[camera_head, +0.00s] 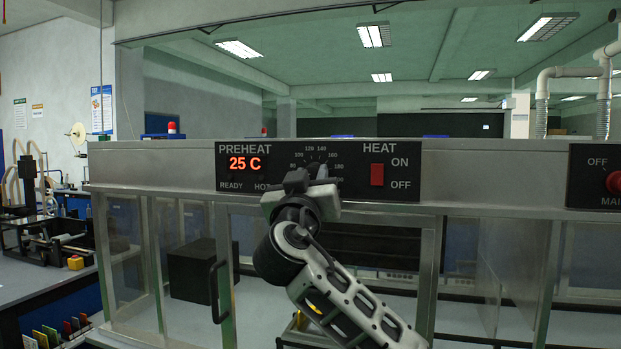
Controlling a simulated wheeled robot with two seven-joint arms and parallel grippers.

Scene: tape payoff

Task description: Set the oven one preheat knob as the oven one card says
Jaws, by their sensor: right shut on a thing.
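The black preheat panel (268,178) is on the front of the metal oven (480,180). Its red display (245,163) reads 25 C, above the READY and HOT labels. A dial scale (318,152) with numbers such as 100, 120, 140 and 160 is right of the display. My right gripper (308,175) is at this dial, shut on the preheat knob. The gripper hides most of the knob and the lower scale, so I cannot tell its setting. I cannot make out the oven one card. My left gripper is not in view.
A red HEAT switch (377,174) marked ON and OFF is just right of the dial. A red main knob (614,182) is at the far right. The oven's glass front has a dark handle (217,292). Coloured cards (47,337) stand at the lower left.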

